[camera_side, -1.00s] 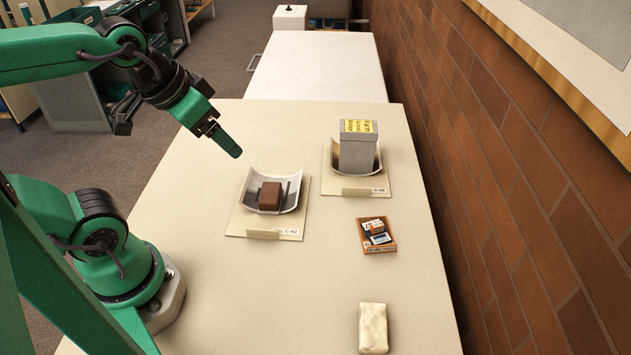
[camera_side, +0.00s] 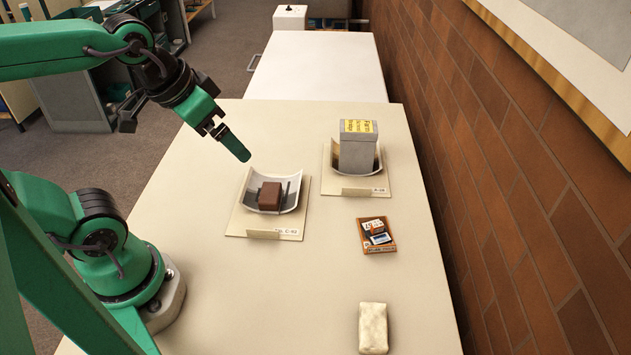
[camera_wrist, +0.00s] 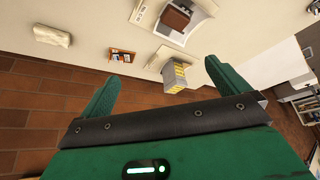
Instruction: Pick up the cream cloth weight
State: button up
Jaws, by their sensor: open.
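The cream cloth weight (camera_side: 373,328) lies flat at the near right part of the table in the side view. It also shows at the upper left of the wrist view (camera_wrist: 52,36), apart from my fingers. My gripper (camera_side: 238,148) is in the air above the far left part of the table, beyond the cradle with the brown block and well away from the cloth weight. In the wrist view its two green fingers (camera_wrist: 160,85) are spread apart with nothing between them.
A brown block (camera_side: 270,196) sits in a white curved cradle (camera_side: 292,203) on a board. A grey box with a yellow label (camera_side: 358,152) stands in a second cradle behind. A small orange tray (camera_side: 377,248) holds small items. A brick wall (camera_side: 500,190) runs along the right.

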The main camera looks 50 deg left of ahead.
jog(key=w+d+f+m+g+h, duration=0.1)
jog(key=w+d+f+m+g, duration=0.15)
jog(key=w+d, duration=0.35)
jog(key=m+g+y, duration=0.1)
jog(key=m+g, duration=0.2)
jog(key=m, duration=0.4)
send_over(374, 324)
jog(key=shift+n, duration=0.25)
jog(key=f, duration=1.3)
jog(key=shift+a+f, duration=0.2)
jog(key=shift+f, duration=0.15)
jog(key=shift+s+d+f, duration=0.1)
jog(key=shift+d+f, duration=0.2)
jog(key=shift+a+f, duration=0.1)
jog(key=shift+f, duration=3.75)
jog(key=shift+c, duration=0.4)
jog(key=c, duration=1.1)
